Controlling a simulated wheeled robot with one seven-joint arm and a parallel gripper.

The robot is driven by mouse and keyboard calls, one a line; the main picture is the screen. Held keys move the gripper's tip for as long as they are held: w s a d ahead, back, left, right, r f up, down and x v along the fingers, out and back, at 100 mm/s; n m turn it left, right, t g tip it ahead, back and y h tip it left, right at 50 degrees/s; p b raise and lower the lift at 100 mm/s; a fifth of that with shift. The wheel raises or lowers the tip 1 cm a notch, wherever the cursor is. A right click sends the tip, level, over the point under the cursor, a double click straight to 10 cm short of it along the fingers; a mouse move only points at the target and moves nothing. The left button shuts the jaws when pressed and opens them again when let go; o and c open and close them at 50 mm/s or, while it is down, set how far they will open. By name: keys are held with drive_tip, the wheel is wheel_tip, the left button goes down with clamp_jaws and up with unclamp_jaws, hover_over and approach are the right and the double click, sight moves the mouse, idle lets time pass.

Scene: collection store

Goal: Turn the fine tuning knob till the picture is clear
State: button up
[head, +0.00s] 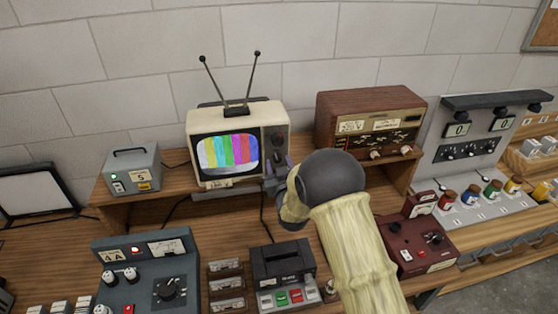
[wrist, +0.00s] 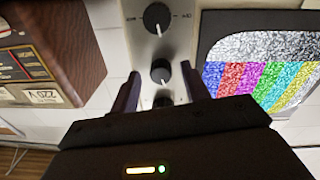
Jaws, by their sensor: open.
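The television (head: 240,113) stands on the raised wooden shelf. Its screen (head: 228,153) shows colour bars; in the wrist view the screen (wrist: 262,82) is grainy, with a speckled grey band along one edge. Its control panel carries a column of dark knobs: a larger knob (wrist: 157,18) with a scale, a middle knob (wrist: 160,73), and another partly hidden near my gripper body. I cannot tell which is the fine tuning knob. My gripper (wrist: 161,68) is open, its two fingers on either side of the middle knob with gaps showing. In the head view my gripper (head: 279,181) is at the panel's lower part.
A wooden radio (head: 370,105) stands right of the television, and a grey box (head: 132,168) left. A dark cassette unit (head: 283,262) and a red box (head: 421,245) sit on the bench below, beside my arm. The wall is close behind.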

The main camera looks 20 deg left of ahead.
drive_tip(key=shift+w+a, duration=0.1)
drive_tip(key=shift+w, duration=0.1)
drive_tip(key=c, duration=1)
